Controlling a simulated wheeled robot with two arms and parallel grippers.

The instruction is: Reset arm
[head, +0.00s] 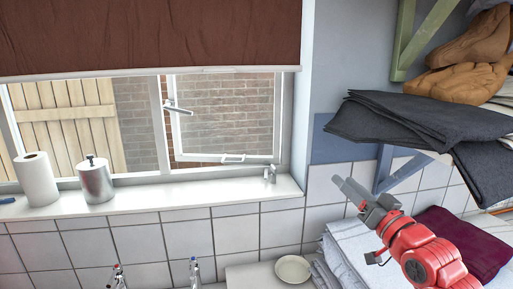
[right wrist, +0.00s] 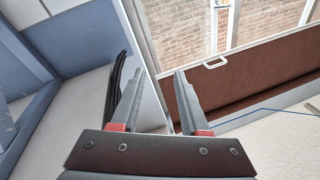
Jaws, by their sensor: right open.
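My right gripper (head: 351,190) is raised in the right part of the head view, in front of the tiled wall and above the folded linens. Its red arm comes in from the lower right. In the right wrist view its two fingers (right wrist: 165,90) stand apart with nothing between them. A window and the brown blind show beyond them there. My left gripper is not in view.
Dark folded cloths (head: 420,118) overhang a shelf above my right gripper. Folded pale linens (head: 350,250) and a maroon cloth (head: 465,240) lie below. A white bowl (head: 293,268), a paper roll (head: 36,180) and a metal canister (head: 95,180) stand to the left.

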